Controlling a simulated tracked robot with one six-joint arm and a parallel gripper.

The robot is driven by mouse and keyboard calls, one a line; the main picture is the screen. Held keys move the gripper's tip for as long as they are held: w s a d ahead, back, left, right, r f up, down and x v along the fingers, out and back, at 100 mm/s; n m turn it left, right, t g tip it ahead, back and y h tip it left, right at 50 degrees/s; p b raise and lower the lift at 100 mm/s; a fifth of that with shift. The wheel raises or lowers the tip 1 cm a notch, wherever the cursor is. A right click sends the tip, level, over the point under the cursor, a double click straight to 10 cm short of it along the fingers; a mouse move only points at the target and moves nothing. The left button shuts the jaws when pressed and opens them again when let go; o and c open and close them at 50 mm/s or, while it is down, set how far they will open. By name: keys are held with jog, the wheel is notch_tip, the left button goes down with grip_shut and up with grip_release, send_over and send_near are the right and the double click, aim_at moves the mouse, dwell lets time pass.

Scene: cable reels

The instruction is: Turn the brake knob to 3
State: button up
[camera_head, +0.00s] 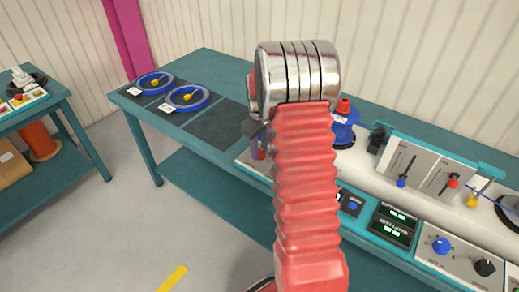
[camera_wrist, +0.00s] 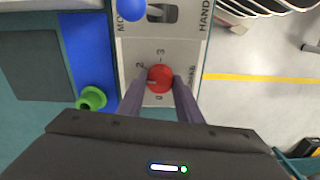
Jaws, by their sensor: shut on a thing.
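The brake knob (camera_wrist: 160,76) is a round red knob on a light panel (camera_wrist: 128,52) in the wrist view. The digits 2 and 3 are printed around its far side, and another digit shows at its near side. Lettering to its right is partly covered by a finger. My gripper (camera_wrist: 158,87) has one dark finger on each side of the knob and is shut on it. I cannot tell clearly which number the knob points to. In the head view my red arm hides the knob and most of the gripper.
A blue knob (camera_wrist: 131,9) is on the panel beyond the brake knob. A green knob or spool (camera_wrist: 91,98) stands to the left. In the head view, blue reels (camera_head: 187,97) lie on the teal bench, with a control panel (camera_head: 460,257) at the right.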

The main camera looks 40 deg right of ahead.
jog(key=m, duration=0.4)
jog(key=shift+m, duration=0.3)
jog(key=m, duration=0.3)
jog(key=shift+m, duration=0.4)
jog(key=m, duration=0.4)
jog(key=shift+m, duration=2.2)
jog(key=o, duration=1)
jog(key=shift+o, duration=0.2)
notch_tip(320, 180, up, 14)
jog(key=shift+f, duration=0.15)
